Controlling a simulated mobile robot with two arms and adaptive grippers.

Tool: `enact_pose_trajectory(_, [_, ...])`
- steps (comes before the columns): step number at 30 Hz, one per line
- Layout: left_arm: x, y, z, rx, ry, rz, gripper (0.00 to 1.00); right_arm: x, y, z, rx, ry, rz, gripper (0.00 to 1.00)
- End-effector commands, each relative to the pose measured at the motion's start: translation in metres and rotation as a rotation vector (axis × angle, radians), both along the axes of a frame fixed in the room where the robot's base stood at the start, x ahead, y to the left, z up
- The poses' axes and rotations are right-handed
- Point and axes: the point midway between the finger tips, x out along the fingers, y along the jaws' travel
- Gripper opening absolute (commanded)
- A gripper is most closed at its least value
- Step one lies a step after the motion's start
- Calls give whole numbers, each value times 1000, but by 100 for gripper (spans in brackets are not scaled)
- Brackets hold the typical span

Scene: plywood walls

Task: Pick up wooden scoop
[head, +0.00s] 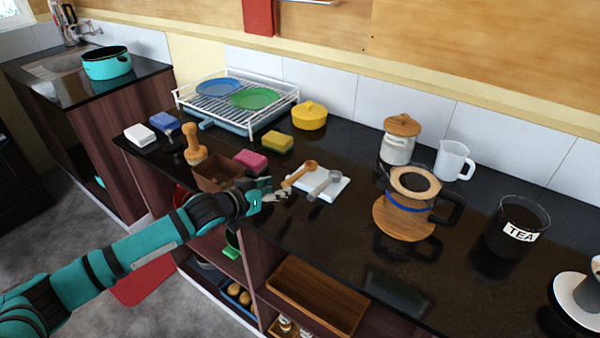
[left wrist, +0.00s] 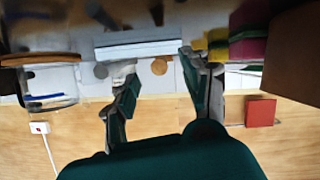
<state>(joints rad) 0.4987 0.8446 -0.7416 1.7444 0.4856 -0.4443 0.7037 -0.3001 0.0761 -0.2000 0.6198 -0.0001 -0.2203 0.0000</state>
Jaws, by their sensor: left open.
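The wooden scoop (head: 308,165) rests on a small white board (head: 340,188) on the black counter, with its handle pointing left toward my gripper. A grey metal scoop (head: 331,178) lies beside it on the same board. My left gripper (head: 281,194) is open and empty, just left of the wooden scoop's handle, at the counter's front edge. In the left wrist view the open fingers of my left gripper (left wrist: 158,80) frame the round tan end of the wooden scoop (left wrist: 160,66), which lies beyond them. The white board (left wrist: 150,49) also shows there. My right gripper is not in view.
A brown box (head: 215,173), a pink sponge (head: 250,161) and a wooden-handled brush (head: 194,145) stand left of the board. A coffee maker (head: 412,185) on a wooden disc stands to the right. A dish rack (head: 240,95) is behind.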

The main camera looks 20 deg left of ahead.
Motion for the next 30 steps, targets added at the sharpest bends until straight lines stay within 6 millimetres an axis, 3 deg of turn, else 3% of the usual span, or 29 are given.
enact_pose_trajectory(13, [43,-19,-14,0,-1,0,48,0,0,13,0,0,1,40])
enact_pose_trajectory(23, [48,-21,-17,0,-1,-1,48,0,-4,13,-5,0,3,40])
enact_pose_trajectory(30, [48,-21,-17,0,0,-1,18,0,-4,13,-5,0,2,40])
